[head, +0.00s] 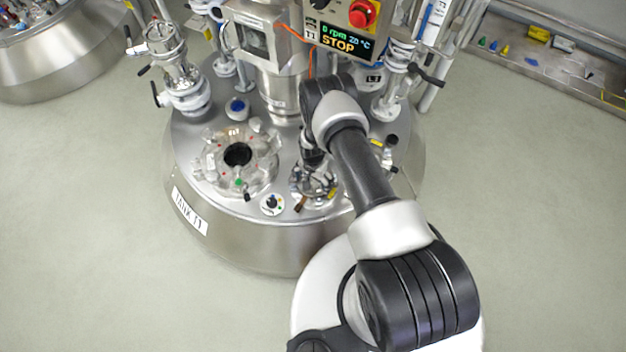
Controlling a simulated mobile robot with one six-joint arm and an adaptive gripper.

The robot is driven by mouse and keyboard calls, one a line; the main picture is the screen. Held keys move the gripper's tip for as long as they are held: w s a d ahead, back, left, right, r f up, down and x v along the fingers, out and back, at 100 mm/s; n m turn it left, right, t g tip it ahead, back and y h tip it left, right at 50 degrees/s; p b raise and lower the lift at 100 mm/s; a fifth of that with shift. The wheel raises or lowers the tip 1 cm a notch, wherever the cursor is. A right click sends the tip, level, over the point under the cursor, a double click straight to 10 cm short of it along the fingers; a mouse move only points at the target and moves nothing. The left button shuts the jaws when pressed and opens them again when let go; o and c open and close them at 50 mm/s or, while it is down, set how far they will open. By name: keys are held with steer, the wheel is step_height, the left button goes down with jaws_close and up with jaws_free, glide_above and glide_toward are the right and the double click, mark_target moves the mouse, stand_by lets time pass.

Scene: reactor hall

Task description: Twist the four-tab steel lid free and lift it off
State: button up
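A small round steel fitting (317,184) with dark and yellow-tipped parts around its edge sits on the front of the tank top. It seems to be the four-tab lid, but its tabs are too small to make out. My gripper (313,162) points down over this fitting, at its upper edge in the picture. The wrist and the arm cover part of the view. The fingers are small and dark, so I cannot see whether they touch the lid or are open or shut.
The steel tank (260,235) fills the middle. Left of the fitting is a larger clamped flange (215,165) with a dark opening. A control box (345,42) reading STOP and a valve column (183,75) rise behind. The floor (90,240) is clear.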

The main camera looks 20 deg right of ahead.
steer(key=shift+s, duration=0.1)
steer(key=c, duration=0.9)
steer(key=m, duration=0.4)
steer(key=shift+s+f+m, duration=0.1)
steer(key=shift+m, duration=0.2)
steer(key=shift+s, duration=0.1)
steer(key=shift+r+p, duration=0.45)
steer(key=shift+r, duration=0.1)
steer(key=shift+c, duration=0.2)
steer(key=shift+w+r+p, duration=0.15)
steer(key=shift+r+p, duration=0.85)
steer(key=shift+r, duration=0.65)
steer(key=shift+w+r+p, duration=0.15)
steer(key=shift+r+p, duration=0.8)
steer(key=shift+r, duration=0.7)
